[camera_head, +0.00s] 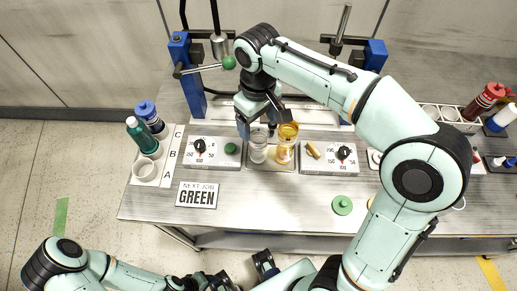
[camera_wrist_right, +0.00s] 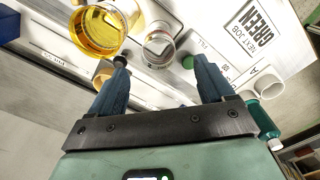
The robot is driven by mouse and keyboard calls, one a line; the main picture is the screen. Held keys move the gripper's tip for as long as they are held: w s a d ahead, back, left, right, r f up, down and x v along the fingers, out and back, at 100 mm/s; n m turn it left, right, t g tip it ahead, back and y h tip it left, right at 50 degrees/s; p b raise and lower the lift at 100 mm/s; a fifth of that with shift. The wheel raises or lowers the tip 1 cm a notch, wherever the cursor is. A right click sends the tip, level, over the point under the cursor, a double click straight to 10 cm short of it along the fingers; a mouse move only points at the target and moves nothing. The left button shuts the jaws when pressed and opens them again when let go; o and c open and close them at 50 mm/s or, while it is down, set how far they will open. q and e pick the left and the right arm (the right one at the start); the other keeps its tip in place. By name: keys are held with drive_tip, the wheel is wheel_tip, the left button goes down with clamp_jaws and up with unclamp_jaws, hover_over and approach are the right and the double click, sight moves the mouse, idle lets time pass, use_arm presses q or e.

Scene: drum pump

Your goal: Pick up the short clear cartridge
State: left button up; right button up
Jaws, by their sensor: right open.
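The short clear cartridge (camera_head: 258,150) stands upright on a small plate between the two dial boxes. An amber cartridge (camera_head: 287,140) stands close to its right. My right gripper (camera_head: 257,124) is open and empty, just above and behind the clear cartridge. In the right wrist view the clear cartridge (camera_wrist_right: 158,46) shows its round open end ahead of the gap between the spread fingers (camera_wrist_right: 157,62). The amber cartridge (camera_wrist_right: 100,30) lies near the left finger in that view. Contact cannot be told. My left gripper (camera_head: 240,275) is low at the bottom edge, partly cut off.
Dial boxes (camera_head: 212,142) (camera_head: 329,170) flank the plate. Blue press posts (camera_head: 188,75) stand behind. A rack (camera_head: 145,174) with bottles is at the left, beside a "NEXT JOB GREEN" sign (camera_head: 197,195). A green disc (camera_head: 342,205) lies at the front. The front middle of the table is clear.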

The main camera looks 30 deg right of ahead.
sight(259, 136)
wheel_tip(259, 136, down, 2)
drive_tip(key=shift+w+f, duration=0.1)
drive_tip(key=shift+d+f+b, duration=0.1)
drive_tip(key=shift+f+b, duration=0.5)
drive_tip(key=shift+f, duration=2.1)
drive_tip(key=c, duration=1.4)
drive_tip(key=shift+r, duration=0.1)
